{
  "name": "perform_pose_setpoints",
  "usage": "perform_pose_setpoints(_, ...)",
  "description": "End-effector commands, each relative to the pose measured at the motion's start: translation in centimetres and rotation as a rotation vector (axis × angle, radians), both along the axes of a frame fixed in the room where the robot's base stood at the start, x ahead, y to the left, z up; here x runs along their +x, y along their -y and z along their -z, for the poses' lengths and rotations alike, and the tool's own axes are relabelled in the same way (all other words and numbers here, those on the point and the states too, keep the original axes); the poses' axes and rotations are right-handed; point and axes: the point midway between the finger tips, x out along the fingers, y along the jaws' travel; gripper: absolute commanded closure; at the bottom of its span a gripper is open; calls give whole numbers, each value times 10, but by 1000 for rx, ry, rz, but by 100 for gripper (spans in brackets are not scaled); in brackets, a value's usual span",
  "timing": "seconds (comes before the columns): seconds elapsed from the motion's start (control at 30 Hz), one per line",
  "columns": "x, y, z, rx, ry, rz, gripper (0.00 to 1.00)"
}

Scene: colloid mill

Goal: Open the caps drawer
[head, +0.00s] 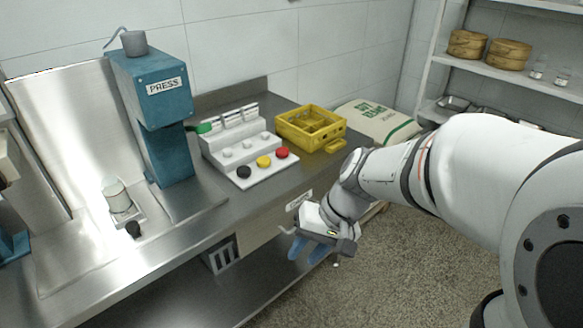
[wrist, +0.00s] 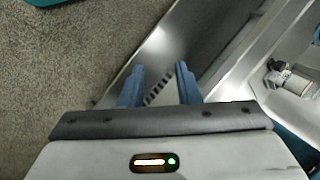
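A drawer with a pale front (head: 262,232) sits under the steel counter, left of my gripper in the head view. A white label (head: 299,200) is at the counter's front edge above it; its text is too small to read. The drawer looks closed, though my arm hides part of that area. My gripper (head: 305,250) hangs in front of the counter, below its top, with blue fingers. In the wrist view my gripper (wrist: 160,84) has its fingers apart with nothing held between them. I cannot tell whether it touches the drawer.
A slotted grey container (head: 219,257) is below. The floor (head: 385,265) beside the counter is clear.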

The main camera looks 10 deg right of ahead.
Motion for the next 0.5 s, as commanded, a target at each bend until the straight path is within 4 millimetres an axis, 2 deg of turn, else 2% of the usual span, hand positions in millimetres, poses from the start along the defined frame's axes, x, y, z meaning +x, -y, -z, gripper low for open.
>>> perform_pose_setpoints(0.03,15,-7,25,89,-29,27,70)
perform_pose_setpoints(0.13,48,-19,49,267,-37,81,70)
perform_pose_setpoints(0.27,99,-22,83,480,1,188,70)
perform_pose_setpoints(0.37,142,-12,113,619,63,294,70)
perform_pose_setpoints(0.5,199,18,162,761,190,470,70)
